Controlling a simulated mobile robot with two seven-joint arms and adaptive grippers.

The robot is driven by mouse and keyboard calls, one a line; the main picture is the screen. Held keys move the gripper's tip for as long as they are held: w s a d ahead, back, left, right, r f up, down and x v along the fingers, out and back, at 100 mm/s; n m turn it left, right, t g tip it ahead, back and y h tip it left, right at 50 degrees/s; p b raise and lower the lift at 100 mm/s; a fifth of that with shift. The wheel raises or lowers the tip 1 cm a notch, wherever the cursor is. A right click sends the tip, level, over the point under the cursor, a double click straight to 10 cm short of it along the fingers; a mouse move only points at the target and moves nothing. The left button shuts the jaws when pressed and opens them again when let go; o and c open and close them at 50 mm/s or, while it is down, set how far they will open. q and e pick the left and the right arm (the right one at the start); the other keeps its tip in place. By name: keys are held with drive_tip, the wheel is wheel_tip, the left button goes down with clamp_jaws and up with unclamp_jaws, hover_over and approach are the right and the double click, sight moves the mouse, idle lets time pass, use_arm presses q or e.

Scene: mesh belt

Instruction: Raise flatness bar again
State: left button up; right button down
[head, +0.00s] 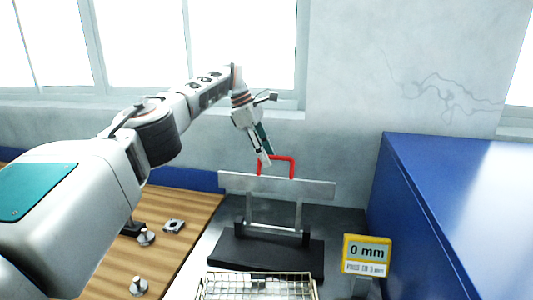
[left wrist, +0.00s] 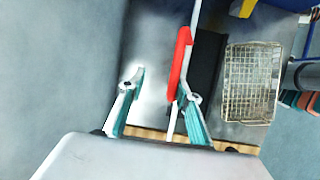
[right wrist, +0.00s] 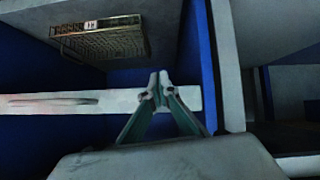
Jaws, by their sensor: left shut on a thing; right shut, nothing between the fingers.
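The flatness bar (head: 320,189) is a long grey metal bar with a red handle (head: 292,164) on top. It stands level across an upright frame (head: 275,213) on a black base (head: 240,252). My left gripper (head: 266,159) reaches down from above and is shut on the red handle. In the left wrist view the red handle (left wrist: 180,58) lies along the right-hand finger. My left gripper also shows there (left wrist: 160,88). A yellow-framed display (head: 367,252) reads 0 mm. My right gripper (right wrist: 159,88) is shut and empty, and is outside the head view.
A wire basket (head: 203,290) stands in front of the black base, and also shows in the left wrist view (left wrist: 229,85). A blue cabinet (head: 440,165) closes off the right side. Small metal parts (head: 173,226) lie on a wooden surface (head: 190,206) at left.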

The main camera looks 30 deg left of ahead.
use_arm(q)
drive_tip(key=shift+w+a+r, duration=0.1)
drive_tip(key=shift+a+r, duration=0.05)
drive_tip(key=shift+a, duration=0.15)
drive_tip(key=s+a+r, duration=0.1)
drive_tip(key=s+a, duration=0.1)
drive_tip(key=a, duration=0.3)
drive_tip(key=s+a+r, duration=0.1)
drive_tip(key=s+a, duration=0.2)
drive_tip(key=a, duration=0.3)
drive_tip(key=shift+s+a+r, duration=0.25)
drive_tip(key=shift+a+r, duration=0.05)
idle(0.5)
